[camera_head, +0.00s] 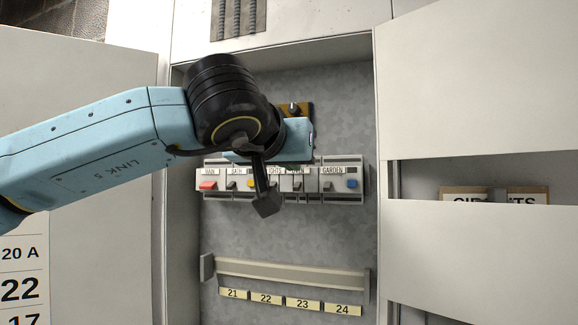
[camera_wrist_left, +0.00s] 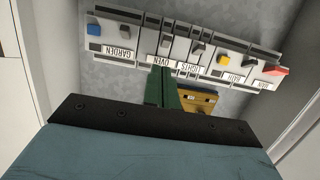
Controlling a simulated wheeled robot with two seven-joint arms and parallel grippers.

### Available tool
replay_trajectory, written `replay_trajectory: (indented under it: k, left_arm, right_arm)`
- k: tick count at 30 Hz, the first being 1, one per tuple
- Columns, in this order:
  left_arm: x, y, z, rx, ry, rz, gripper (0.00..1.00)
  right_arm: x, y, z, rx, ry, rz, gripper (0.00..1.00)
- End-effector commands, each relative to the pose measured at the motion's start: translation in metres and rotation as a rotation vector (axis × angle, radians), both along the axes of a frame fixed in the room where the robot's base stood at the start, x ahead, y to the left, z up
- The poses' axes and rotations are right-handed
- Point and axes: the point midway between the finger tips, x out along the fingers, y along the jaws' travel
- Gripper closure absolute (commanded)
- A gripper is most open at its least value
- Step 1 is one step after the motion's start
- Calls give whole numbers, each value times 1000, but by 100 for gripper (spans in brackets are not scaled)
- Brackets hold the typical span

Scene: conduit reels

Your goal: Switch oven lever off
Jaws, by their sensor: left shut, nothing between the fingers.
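The oven switch lever (camera_head: 298,184) is a grey block below the OVEN label on the breaker row (camera_head: 215,196). The oven lever also shows in the left wrist view (camera_wrist_left: 165,41), where the row appears upside down, just beyond the fingertips. My left gripper (camera_head: 266,204) is shut and empty, pointing down in front of the row, left of the oven lever in the head view. My right gripper is not in view.
Neighbouring switches are close: red main (camera_head: 207,186), yellow (camera_head: 250,185) and blue (camera_head: 352,184). A brown plate with a knob (camera_head: 294,108) sits above the row. An empty rail (camera_head: 290,271) lies below. Cabinet walls and open doors (camera_head: 470,260) flank the recess.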

Motion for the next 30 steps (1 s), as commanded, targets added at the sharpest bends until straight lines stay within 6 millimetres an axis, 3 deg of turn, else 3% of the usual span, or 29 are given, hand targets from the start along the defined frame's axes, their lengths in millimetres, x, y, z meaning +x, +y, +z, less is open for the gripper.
replay_trajectory:
  k: [3,7,16,21,30]
  left_arm:
    - [-8,0,27,-1,-2,-6,100]
    - [-38,9,10,1,-4,-9,100]
    - [-89,23,-3,0,-1,-7,100]
    - [-100,26,-4,0,-1,-6,100]
    - [-101,27,-4,0,0,-6,100]
  right_arm:
    - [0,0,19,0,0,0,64]
    - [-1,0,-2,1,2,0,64]
    - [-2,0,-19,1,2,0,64]
    - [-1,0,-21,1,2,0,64]
    - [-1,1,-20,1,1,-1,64]
